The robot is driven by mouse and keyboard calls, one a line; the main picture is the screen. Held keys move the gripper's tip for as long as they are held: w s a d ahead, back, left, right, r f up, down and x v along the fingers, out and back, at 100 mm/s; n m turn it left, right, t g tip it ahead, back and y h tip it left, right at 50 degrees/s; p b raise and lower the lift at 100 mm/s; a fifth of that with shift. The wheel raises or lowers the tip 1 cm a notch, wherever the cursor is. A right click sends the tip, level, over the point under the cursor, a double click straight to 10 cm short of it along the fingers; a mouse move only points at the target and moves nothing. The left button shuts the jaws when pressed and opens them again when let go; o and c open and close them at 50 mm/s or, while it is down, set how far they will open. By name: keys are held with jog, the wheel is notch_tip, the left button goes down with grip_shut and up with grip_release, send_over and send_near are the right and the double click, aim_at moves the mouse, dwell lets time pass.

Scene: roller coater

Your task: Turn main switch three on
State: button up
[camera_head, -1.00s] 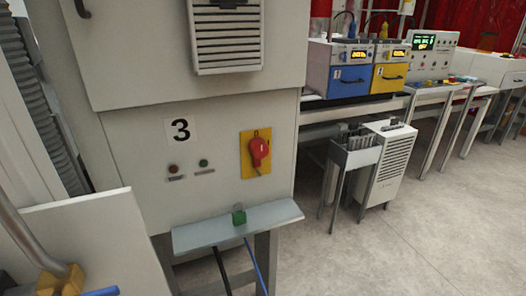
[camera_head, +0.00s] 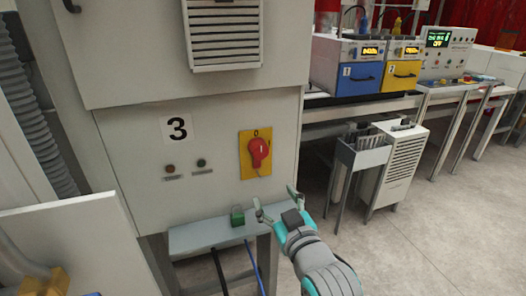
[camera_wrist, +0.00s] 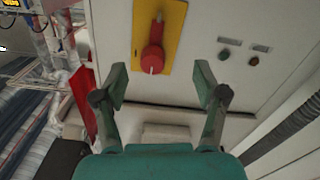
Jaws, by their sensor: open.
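Main switch three is a red rotary knob (camera_head: 259,152) on a yellow plate (camera_head: 246,168), on the grey cabinet front right of the label "3" (camera_head: 178,128). The knob's long axis looks about upright, with a "0" mark above it on the plate. My gripper (camera_head: 277,203) is open and empty, below and slightly right of the switch in the head view, apart from it. In the wrist view, the red knob (camera_wrist: 152,58) on its yellow plate (camera_wrist: 171,45) lies ahead, between and beyond the two open fingers (camera_wrist: 160,84).
A narrow shelf (camera_head: 205,236) juts out below the switch, with a green padlock (camera_head: 237,216) on it. Two small round indicators or buttons (camera_head: 185,169) sit left of the switch. A metal rack (camera_head: 358,158) stands to the right.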

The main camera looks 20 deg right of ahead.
send_near(261, 154)
jog(key=w, duration=1.1)
jog(key=shift+w+f, duration=0.1)
jog(key=shift+w, duration=0.1)
jog(key=shift+c, duration=0.3)
jog(key=c, duration=1.1)
